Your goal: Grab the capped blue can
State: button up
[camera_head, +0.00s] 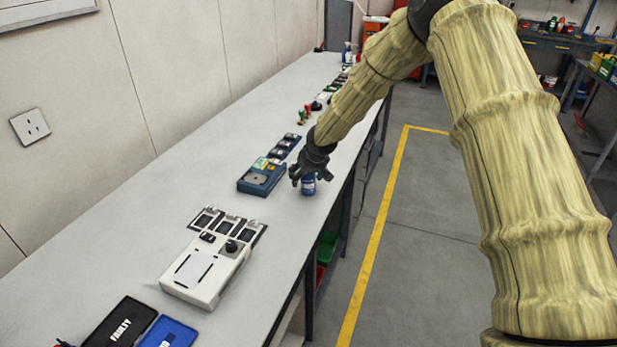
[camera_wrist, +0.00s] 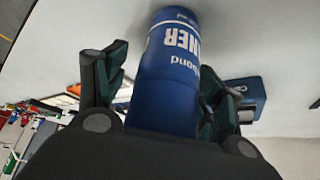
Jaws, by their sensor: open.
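The blue can (camera_head: 308,187) stands upright near the front edge of the long bench, under my gripper in the head view. In the wrist view the blue can (camera_wrist: 168,75) fills the middle, with white lettering on its side. My gripper (camera_head: 303,175) is open, and its fingers (camera_wrist: 155,95) lie on either side of the can. Small gaps seem to show beside the can, but I cannot tell whether either finger touches it. The can's lower part in the wrist view is hidden behind the gripper body.
A blue device (camera_head: 262,177) sits left of the can on the bench (camera_head: 225,150). A white device with a knob (camera_head: 205,272) and a black tray marked FAULTY (camera_head: 120,322) lie nearer. Several small items stand farther along. The bench's front edge is close to the can.

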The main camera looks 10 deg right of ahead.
jog(key=shift+s, duration=0.3)
jog(key=shift+w+f, duration=0.1)
jog(key=c, duration=1.3)
jog(key=shift+r, duration=0.2)
jog(key=shift+c, duration=0.2)
